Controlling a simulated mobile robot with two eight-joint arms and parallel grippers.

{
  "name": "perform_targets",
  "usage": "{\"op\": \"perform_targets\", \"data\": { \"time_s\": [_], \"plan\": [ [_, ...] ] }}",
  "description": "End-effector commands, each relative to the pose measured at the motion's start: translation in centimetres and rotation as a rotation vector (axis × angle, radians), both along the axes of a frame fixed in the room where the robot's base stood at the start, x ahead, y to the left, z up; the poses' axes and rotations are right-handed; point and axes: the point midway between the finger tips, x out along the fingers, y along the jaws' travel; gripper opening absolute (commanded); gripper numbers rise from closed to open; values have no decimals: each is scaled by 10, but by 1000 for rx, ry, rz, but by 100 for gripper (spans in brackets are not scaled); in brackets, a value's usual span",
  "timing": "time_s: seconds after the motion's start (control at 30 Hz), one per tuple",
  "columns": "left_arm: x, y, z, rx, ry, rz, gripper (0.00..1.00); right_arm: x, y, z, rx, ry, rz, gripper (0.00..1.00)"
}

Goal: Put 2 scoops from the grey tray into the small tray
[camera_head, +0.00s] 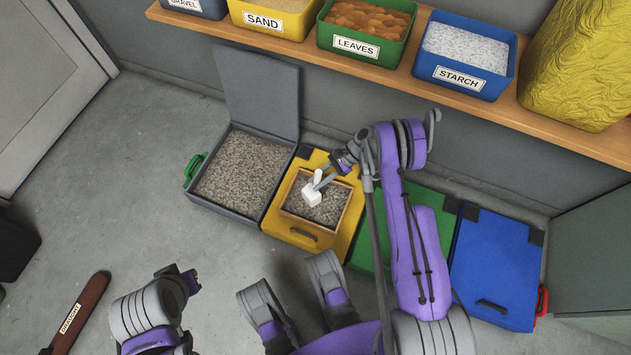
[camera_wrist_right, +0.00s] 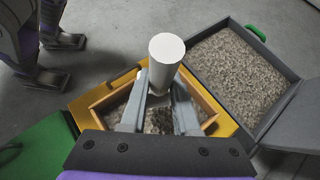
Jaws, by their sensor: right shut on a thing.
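The grey tray (camera_head: 222,212), with its lid raised at the back, is full of grey gravel. To its right, the small tray (camera_head: 300,218) is a wooden-rimmed box set on a yellow case, with gravel in it. My right gripper (camera_head: 322,183) is shut on a white scoop (camera_head: 311,197) over the small tray. In the right wrist view the scoop's round white handle (camera_wrist_right: 166,49) stands up between the fingers. The scoop's load is hidden, and whether it touches the gravel is unclear. Part of my left arm shows at bottom left; its fingers cannot be made out.
A shelf (camera_head: 380,68) behind holds labelled bins of sand (camera_head: 264,20), leaves (camera_head: 355,47) and starch (camera_head: 462,77). Green (camera_head: 441,205) and blue (camera_head: 495,264) closed cases stand to the right. A brown labelled object (camera_head: 80,308) lies at lower left. The floor in front is partly clear.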

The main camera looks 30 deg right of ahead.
Motion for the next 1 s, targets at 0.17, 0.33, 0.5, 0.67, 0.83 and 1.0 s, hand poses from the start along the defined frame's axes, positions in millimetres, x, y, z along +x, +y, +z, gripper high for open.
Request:
{"op": "perform_targets", "data": {
  "time_s": [0.17, 0.33, 0.5, 0.67, 0.83, 1.0],
  "plan": [
    [0, 0, 0, 0, 0, 0, 0, 1, -6, -2, 48, 10, -1, 0],
    [0, 0, 0, 0, 0, 0, 0, 3, -13, -3, 94, 20, -2, 0],
    [0, 0, 0, 0, 0, 0, 0, 4, -18, -5, 140, 29, -1, 0],
    [0, 0, 0, 0, 0, 0, 0, 5, -23, -5, 184, 38, -1, 0],
    [0, 0, 0, 0, 0, 0, 0, 6, -29, -6, 228, 47, -1, 0],
    [0, 0, 0, 0, 0, 0, 0, 7, -32, -7, 260, 54, 0, 0]
  ]
}}
